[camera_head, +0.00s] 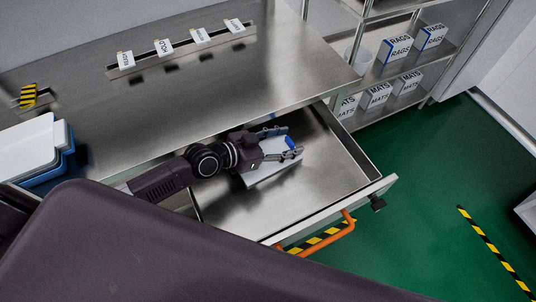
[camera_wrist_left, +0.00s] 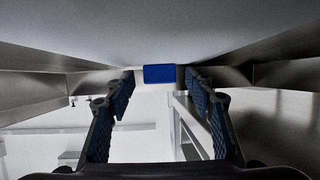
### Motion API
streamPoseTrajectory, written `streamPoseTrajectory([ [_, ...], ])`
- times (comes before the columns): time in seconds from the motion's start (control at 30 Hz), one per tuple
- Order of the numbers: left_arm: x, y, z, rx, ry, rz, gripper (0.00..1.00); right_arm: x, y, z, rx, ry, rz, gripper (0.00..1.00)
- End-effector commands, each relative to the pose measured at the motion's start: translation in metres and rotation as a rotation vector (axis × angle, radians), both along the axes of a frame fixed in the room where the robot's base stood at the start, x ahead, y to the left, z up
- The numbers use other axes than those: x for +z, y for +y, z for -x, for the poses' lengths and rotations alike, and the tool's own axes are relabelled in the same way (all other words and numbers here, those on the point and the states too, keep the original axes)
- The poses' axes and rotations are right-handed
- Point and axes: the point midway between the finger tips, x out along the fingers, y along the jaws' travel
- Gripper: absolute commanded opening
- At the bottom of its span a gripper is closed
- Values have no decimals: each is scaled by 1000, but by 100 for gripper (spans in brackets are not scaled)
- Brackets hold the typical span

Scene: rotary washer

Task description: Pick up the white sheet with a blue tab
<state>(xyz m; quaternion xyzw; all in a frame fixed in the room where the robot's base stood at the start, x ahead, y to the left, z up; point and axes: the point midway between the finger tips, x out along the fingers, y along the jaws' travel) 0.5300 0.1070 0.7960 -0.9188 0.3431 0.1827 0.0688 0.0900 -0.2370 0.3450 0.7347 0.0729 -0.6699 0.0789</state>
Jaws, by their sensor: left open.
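The white sheet (camera_head: 268,176) is inside the open steel drawer (camera_head: 237,216), partly covered by my left gripper. Its blue tab (camera_head: 290,143) shows at the fingertips in the head view. My left gripper (camera_head: 291,141) is open, with a finger on either side of the tab. In the left wrist view the blue tab (camera_wrist_left: 159,73) is centred between the two fingertips (camera_wrist_left: 158,78), with gaps on both sides. My right gripper is not in view.
The steel counter (camera_head: 200,95) lies above the drawer and carries a row of labelled cards (camera_head: 164,46). White and blue trays (camera_head: 30,150) sit at left. The drawer has an orange handle (camera_head: 338,235). Shelves with RAGS and MATS boxes (camera_head: 395,48) stand behind. Green floor at right is mostly clear.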

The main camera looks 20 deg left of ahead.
Motion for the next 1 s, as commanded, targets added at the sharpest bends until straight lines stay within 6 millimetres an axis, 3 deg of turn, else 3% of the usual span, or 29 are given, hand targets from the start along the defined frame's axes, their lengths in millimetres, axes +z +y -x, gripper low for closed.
streamPoseTrajectory([
  [0.07,0,0,0,0,0,0,49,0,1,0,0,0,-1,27],
  [0.47,0,0,0,0,1,1,5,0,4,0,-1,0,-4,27],
  [0.87,3,-2,3,0,1,2,4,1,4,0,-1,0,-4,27],
  [1.0,15,-6,6,1,-2,4,4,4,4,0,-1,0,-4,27],
])
